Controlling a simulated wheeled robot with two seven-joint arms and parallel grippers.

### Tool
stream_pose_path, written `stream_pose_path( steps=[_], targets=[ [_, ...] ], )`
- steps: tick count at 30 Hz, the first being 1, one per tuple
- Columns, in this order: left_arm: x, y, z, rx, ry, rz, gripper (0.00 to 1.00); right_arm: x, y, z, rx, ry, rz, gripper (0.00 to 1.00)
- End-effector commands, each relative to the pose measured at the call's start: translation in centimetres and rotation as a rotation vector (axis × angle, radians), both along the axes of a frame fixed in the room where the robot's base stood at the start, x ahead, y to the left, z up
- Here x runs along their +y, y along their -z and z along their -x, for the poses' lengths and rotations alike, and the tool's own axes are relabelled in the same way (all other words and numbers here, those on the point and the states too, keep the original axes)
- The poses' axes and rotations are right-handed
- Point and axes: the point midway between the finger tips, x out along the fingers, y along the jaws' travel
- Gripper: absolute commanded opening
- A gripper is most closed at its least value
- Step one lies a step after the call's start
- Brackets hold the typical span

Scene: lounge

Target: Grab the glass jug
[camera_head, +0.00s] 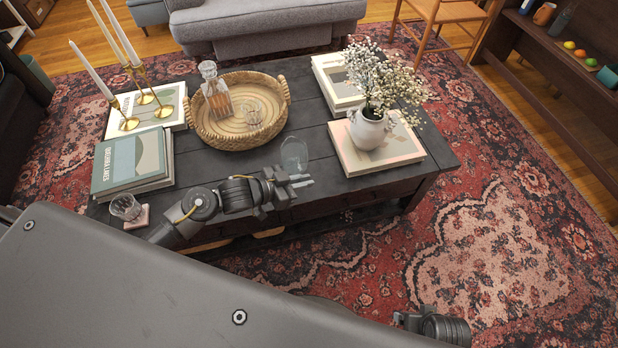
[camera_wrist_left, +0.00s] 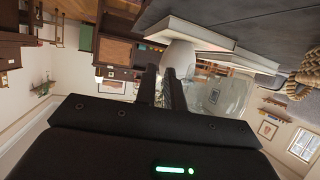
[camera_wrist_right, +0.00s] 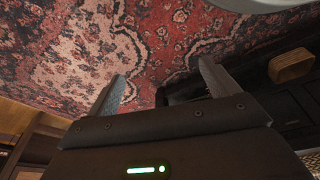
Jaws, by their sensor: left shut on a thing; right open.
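The clear glass jug (camera_head: 294,154) stands on the dark coffee table (camera_head: 215,168), near its front edge. My left gripper (camera_head: 303,181) is on the near side of the jug, with its fingers nearly together. In the left wrist view, the jug (camera_wrist_left: 222,97) is just right of the fingers (camera_wrist_left: 163,88), which are shut on what seems to be its handle; the exact contact is hard to see. My right gripper (camera_wrist_right: 162,80) is open and empty, over the rug and away from the jug.
A white flower vase (camera_head: 368,130) on books stands right of the jug. A wicker tray (camera_head: 284,98) with a decanter (camera_head: 215,90) and a glass lies behind. Books (camera_head: 128,168), brass candlesticks (camera_head: 128,122) and a tumbler (camera_head: 126,206) are at left. Rug is clear at right.

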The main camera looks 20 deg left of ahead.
Motion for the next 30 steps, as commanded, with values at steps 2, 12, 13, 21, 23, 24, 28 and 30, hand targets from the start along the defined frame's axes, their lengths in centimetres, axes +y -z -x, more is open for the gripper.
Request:
stream_pose_path(
  steps=[2,12,13,21,23,24,28,30],
  targets=[
    [0.3,-0.5,0.9,-0.001,0.0,0.0,0.0,0.0,0.3,0.1,0.004,0.0,0.001,0.87],
    [1.5,-1.9,4.0,-0.001,0.0,0.001,0.0,0.0,1.5,0.4,0.011,-0.002,0.001,0.87],
    [1.6,-2.1,4.2,-0.001,0.0,0.0,0.0,0.0,1.5,0.5,0.011,-0.002,0.001,0.87],
    [2.2,-2.8,5.9,-0.001,0.0,0.0,0.0,0.0,2.1,0.8,0.017,-0.003,0.001,0.87],
    [2.4,-3.0,6.2,-0.002,0.0,0.001,0.0,0.0,2.2,0.8,0.014,-0.003,0.0,0.87],
    [2.4,-3.1,6.4,-0.002,0.0,0.001,0.0,0.0,2.3,0.8,0.014,-0.003,0.0,0.87],
    [2.6,-3.3,6.9,-0.002,-0.001,0.001,0.0,-0.1,2.6,0.9,0.022,-0.003,0.002,0.87],
    [2.7,-3.4,7.1,-0.002,-0.001,0.0,0.0,-0.1,2.7,1.0,0.024,-0.003,0.002,0.87]
  ],
)
